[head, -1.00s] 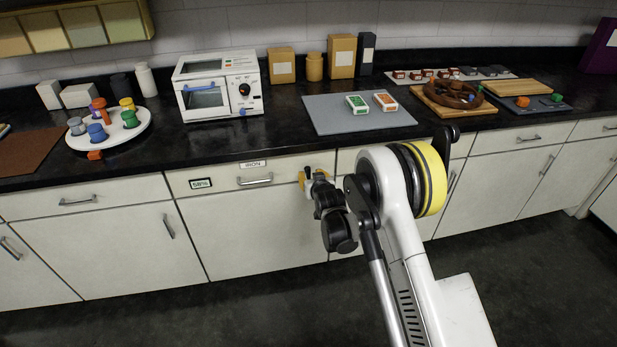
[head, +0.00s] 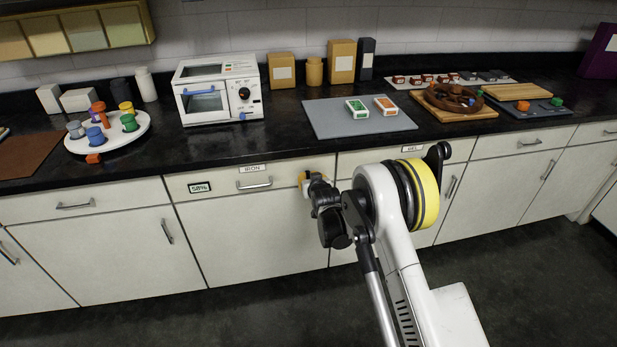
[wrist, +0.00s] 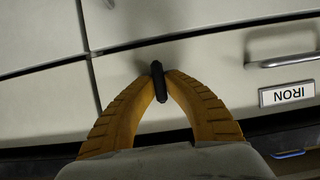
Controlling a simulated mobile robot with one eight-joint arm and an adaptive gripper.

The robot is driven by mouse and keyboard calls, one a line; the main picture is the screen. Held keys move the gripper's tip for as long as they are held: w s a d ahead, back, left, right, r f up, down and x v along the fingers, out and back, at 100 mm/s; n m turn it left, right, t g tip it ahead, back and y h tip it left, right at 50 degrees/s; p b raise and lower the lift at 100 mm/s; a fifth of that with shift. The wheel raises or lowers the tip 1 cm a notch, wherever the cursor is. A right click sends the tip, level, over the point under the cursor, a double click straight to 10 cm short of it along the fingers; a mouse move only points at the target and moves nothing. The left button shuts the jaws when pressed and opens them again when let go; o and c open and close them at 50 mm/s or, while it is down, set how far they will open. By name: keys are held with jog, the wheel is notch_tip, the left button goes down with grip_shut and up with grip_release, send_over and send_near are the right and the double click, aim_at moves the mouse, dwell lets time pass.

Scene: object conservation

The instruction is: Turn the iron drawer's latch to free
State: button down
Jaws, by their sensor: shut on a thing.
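The iron drawer (head: 225,187) is a white drawer front with an IRON label (head: 252,168) above its bar handle (head: 254,183). Both label (wrist: 288,94) and handle (wrist: 283,60) also show in the wrist view, where the label is upside down. The latch (wrist: 159,84) is a small black bar near the drawer's right end, roughly square to the drawer's long edges. My gripper (wrist: 161,80), with ribbed yellow fingers, is shut on the latch. In the head view my gripper (head: 304,182) is at the drawer's right end and the latch cannot be made out.
A 58% display (head: 200,187) is on the drawer's left part. Above is the dark counter (head: 270,140) with a white oven (head: 217,92), a grey mat (head: 335,122) and a round white tray (head: 75,143). Other drawers and cabinet doors adjoin on both sides.

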jog(key=n, duration=0.1)
jog(key=n+h, duration=0.1)
jog(key=n+t+h, duration=0.1)
jog(key=shift+a, duration=0.25)
jog(key=n+t+h, duration=0.1)
jog(key=n+h, duration=0.1)
jog(key=n, duration=0.1)
jog(key=shift+n, duration=0.3)
jog(key=n, duration=0.1)
jog(key=n+t+h, duration=0.1)
jog(key=n, duration=0.1)
jog(key=shift+a+f+t, duration=0.1)
jog(key=shift+f+t, duration=0.05)
jog(key=shift+t, duration=0.15)
jog(key=shift+f+n+t+h, duration=0.1)
jog(key=shift+n+t+h, duration=0.4)
jog(key=shift+n, duration=1.4)
jog(key=c, duration=1.4)
grip_release()
jog(key=shift+c, duration=0.2)
